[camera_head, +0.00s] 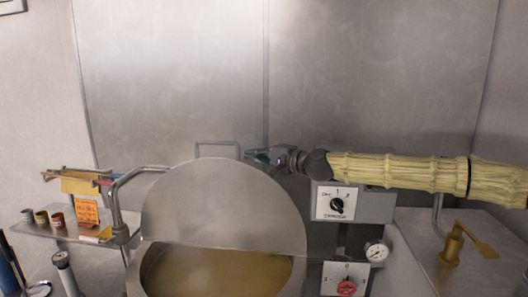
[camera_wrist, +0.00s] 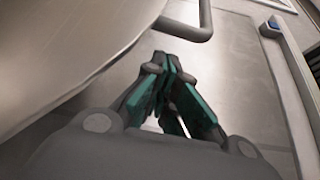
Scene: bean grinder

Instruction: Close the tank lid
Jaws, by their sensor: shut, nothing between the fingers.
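The tank (camera_head: 138,277) stands at the lower middle of the head view, with brownish contents showing inside. Its grey round lid (camera_head: 222,205) is raised, tilted up at the back of the opening. A bar handle (camera_head: 217,143) sticks up at the lid's top edge. My gripper (camera_head: 252,155) is beside the lid's upper right edge, just right of the handle, shut and empty. In the wrist view, the green-padded fingers (camera_wrist: 172,72) are together. The lid's surface (camera_wrist: 75,45) fills the upper left there, and the handle (camera_wrist: 190,30) is just beyond the fingertips. I cannot tell whether they touch.
A control box with a knob (camera_head: 336,203) sits below my arm, with a gauge (camera_head: 376,251) and a red knob (camera_head: 346,287) lower down. A side shelf (camera_head: 45,230) with small cups stands at left. A brass fitting (camera_head: 452,244) is at right. The metal wall is behind.

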